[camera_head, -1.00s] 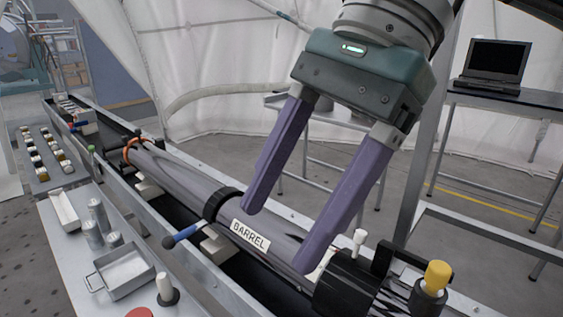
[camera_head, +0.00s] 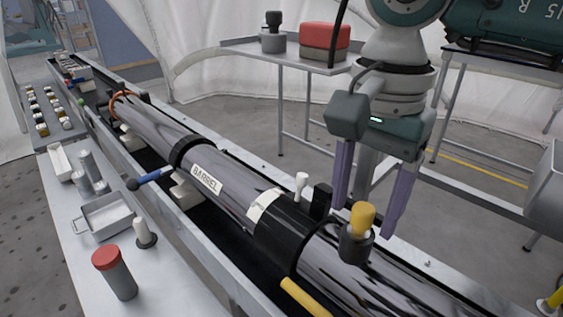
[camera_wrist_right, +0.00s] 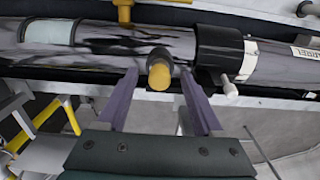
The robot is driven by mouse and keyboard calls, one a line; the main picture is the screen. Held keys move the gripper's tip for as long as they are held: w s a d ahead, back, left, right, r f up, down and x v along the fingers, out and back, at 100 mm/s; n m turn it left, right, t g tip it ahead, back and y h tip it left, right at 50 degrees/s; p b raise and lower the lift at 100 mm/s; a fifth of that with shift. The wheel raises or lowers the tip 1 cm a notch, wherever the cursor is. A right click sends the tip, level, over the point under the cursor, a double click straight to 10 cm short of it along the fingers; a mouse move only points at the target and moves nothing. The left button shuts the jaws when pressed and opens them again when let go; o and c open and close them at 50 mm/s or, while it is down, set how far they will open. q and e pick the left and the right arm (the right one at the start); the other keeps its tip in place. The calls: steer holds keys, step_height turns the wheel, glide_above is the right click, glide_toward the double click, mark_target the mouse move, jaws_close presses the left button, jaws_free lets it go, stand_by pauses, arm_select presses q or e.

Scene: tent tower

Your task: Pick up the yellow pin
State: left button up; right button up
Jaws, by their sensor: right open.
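My right gripper (camera_head: 367,216) is open with purple fingers pointing down, behind and around the pin in the head view. In the right wrist view the open fingers (camera_wrist_right: 158,100) flank the pin, and nothing is held. Whether a finger touches it cannot be told. My left gripper is not in view.
A yellow bar (camera_head: 303,297) is on the barrel's near side. A side bench (camera_head: 130,240) carries a tray and a red-capped cylinder (camera_head: 114,272). A table (camera_head: 290,55) stands behind.

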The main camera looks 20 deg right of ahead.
steer(key=shift+f, duration=0.6)
jaws_close()
